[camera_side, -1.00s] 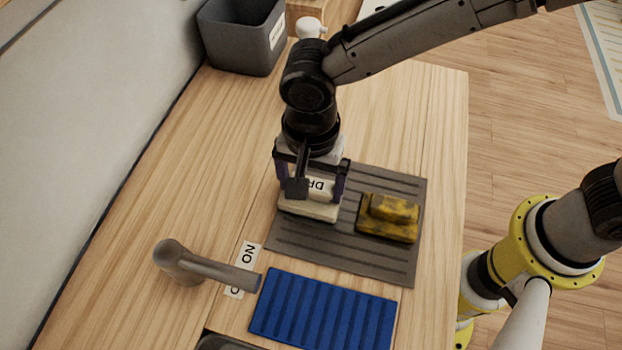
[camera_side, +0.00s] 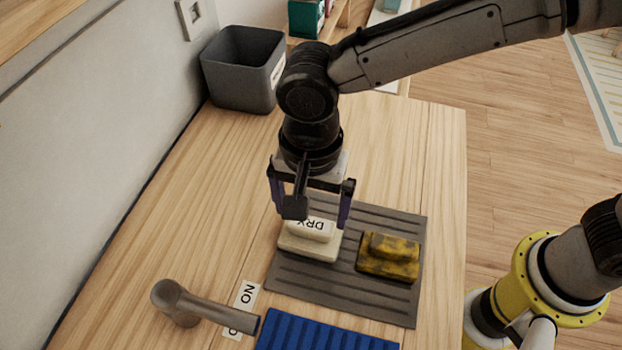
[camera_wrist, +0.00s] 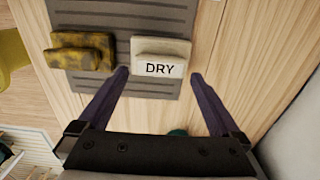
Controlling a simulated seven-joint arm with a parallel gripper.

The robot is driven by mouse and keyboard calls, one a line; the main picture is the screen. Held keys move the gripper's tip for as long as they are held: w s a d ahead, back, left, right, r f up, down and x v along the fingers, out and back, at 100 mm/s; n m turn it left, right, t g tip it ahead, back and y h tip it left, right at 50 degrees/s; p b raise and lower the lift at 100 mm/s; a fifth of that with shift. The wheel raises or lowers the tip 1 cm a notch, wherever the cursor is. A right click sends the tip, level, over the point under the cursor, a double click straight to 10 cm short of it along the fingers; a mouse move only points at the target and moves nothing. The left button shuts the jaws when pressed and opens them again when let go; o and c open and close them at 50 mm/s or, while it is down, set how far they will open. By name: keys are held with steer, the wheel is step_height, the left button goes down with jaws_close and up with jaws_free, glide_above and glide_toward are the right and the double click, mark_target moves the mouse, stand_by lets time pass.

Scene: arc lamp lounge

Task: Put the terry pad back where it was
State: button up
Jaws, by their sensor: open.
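The cream pad marked DRY (camera_side: 308,246), which looks like the terry pad, lies flat on the left part of a grey ribbed mat (camera_side: 340,291). It also shows in the wrist view (camera_wrist: 162,48). My gripper (camera_side: 310,217) is open just above it, pointing down, with one finger on either side of the pad's raised top. In the wrist view my fingers (camera_wrist: 160,75) are spread, with the DRY label between and beyond their tips. Nothing is held. A yellow and black blotched pad (camera_side: 388,257) lies to its right on the same mat.
A blue ribbed mat (camera_side: 325,334) lies in front of the grey mat. A grey bin (camera_side: 243,75) stands at the back. The counter's left side is clear.

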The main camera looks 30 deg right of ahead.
mark_target(311, 223)
step_height(311, 223, up, 7)
steer(key=shift+r, duration=0.2)
steer(key=d+r+n+t+y, duration=0.1)
steer(key=d+r+n, duration=0.15)
steer(key=d, duration=0.85)
steer(key=d+r+n+t, duration=0.2)
steer(key=d+r, duration=0.2)
steer(key=d, duration=0.7)
steer(key=s+d+f+n+t+h, duration=0.1)
steer(key=s+d+f+n+t, duration=0.1)
steer(key=s+d, duration=0.9)
steer(key=shift+d+f+n+t, duration=0.3)
steer(key=shift+d+f+n, duration=0.55)
steer(key=shift+n, duration=0.4)
steer(key=shift+s, duration=0.1)
